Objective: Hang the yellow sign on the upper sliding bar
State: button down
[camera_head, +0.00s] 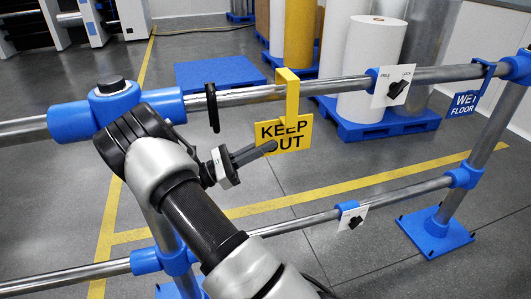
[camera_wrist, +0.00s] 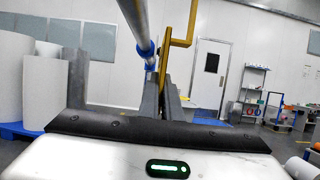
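The yellow KEEP OUT sign (camera_head: 297,132) is upright, with its hook strap (camera_head: 292,98) crossing in front of the upper bar (camera_head: 335,86). My gripper (camera_head: 270,148) reaches the sign's left part from the left. In the wrist view, the fingers (camera_wrist: 163,98) are close together around the edge-on yellow sign (camera_wrist: 164,62). The bar (camera_wrist: 136,22) there passes left of the hook. The hook's top is cut off in the wrist view, and I cannot tell whether it rests on the bar.
A black ring (camera_head: 212,108) sits on the bar left of the sign. A white FREE/LOCK plate (camera_head: 392,80) with a black knob is on its right. A blue WET FLOOR sign (camera_head: 464,104) hangs further right. A lower bar (camera_head: 300,222) carries another knob plate (camera_head: 350,216).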

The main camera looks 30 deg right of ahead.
jog(key=w+d+f+b, duration=0.1)
jog(key=w+f+b, duration=0.2)
jog(key=w+b, duration=0.2)
jog(key=shift+w+d+f, duration=0.3)
jog(key=shift+w+f, duration=0.05)
jog(key=shift+w, duration=0.3)
dwell(0.3)
jog(key=c, duration=1.9)
grip_release()
notch_tip(320, 180, up, 10)
jog(key=p, duration=0.3)
